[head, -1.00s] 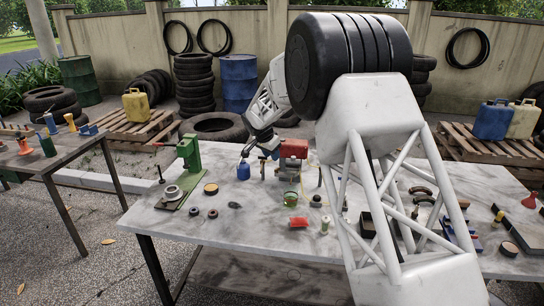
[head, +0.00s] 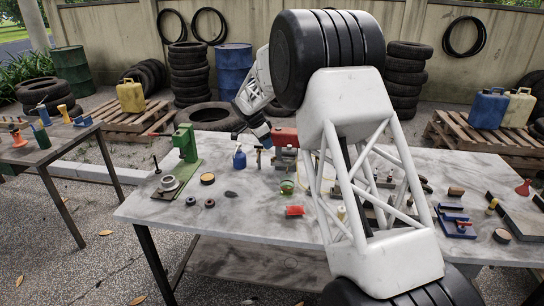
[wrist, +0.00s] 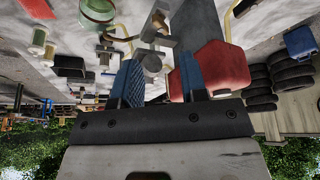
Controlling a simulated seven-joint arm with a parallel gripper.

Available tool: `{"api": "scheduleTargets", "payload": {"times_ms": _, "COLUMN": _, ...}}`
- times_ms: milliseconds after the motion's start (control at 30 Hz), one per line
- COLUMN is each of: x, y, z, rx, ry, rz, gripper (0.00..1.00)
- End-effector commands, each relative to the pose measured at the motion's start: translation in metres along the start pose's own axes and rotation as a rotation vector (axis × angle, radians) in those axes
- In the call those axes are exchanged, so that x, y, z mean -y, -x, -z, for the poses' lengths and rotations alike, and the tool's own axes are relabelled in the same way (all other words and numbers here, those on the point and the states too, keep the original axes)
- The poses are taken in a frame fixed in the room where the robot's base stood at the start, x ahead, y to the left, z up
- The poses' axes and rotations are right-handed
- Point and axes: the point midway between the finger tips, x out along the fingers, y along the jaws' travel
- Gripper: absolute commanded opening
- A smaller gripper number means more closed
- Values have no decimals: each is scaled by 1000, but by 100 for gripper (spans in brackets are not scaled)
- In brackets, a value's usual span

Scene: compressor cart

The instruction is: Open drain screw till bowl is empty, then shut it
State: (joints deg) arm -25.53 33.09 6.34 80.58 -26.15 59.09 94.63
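The red compressor tank (head: 284,137) stands at the back of the table, and it also shows in the wrist view (wrist: 222,68). My gripper (head: 262,136) is just left of it, pointing down. In the wrist view my gripper (wrist: 158,68) has its two blue fingers apart. A small grey round fitting (wrist: 152,65) shows between them; contact with either finger cannot be told. Brass and grey fittings (wrist: 158,22) lie beyond it. A green cup (head: 287,187) stands in front of the tank. I cannot make out which part is the drain screw, nor any liquid level.
A blue bottle (head: 239,158) stands left of my gripper. The front left of the table is mostly clear.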

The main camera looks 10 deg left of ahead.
Motion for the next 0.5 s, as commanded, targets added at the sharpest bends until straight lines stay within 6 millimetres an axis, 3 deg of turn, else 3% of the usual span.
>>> {"api": "scheduleTargets", "payload": {"times_ms": 267, "x": 0, "y": -2, "z": 0, "rx": 0, "ry": 1, "rz": 0, "gripper": 40}}
{"api": "scheduleTargets", "payload": {"times_ms": 500, "x": 0, "y": -15, "z": 0, "rx": 0, "ry": 2, "rz": -2, "gripper": 40}}
